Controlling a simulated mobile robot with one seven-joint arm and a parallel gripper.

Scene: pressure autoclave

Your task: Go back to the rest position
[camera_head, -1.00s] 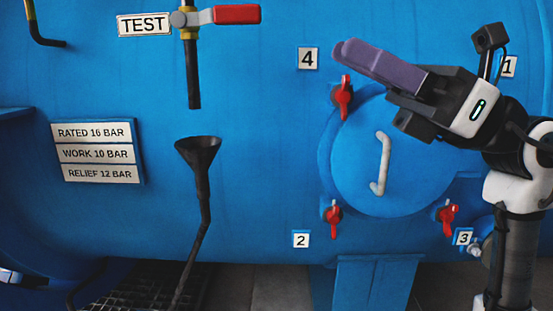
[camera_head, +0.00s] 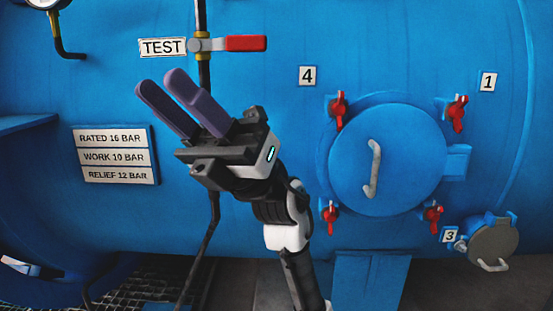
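My gripper (camera_head: 162,88) is raised in front of the blue vessel, left of the round hatch and below the TEST valve. Its two purple fingers point up and left with a gap between them, and nothing is held. The round blue hatch (camera_head: 410,150) lies flat against the vessel to the right, apart from my gripper, with a pale handle (camera_head: 374,168). My gripper hides the funnel's top; the drain pipe (camera_head: 210,235) shows below it.
Red clamps (camera_head: 338,110) sit around the hatch, beside number plates. The TEST valve (camera_head: 208,45) has a red lever (camera_head: 246,43). A rating plate (camera_head: 115,155) is at left. A small grey round cover (camera_head: 492,240) stands at lower right. Vessel (camera_head: 500,150) surface by the hatch is unobstructed.

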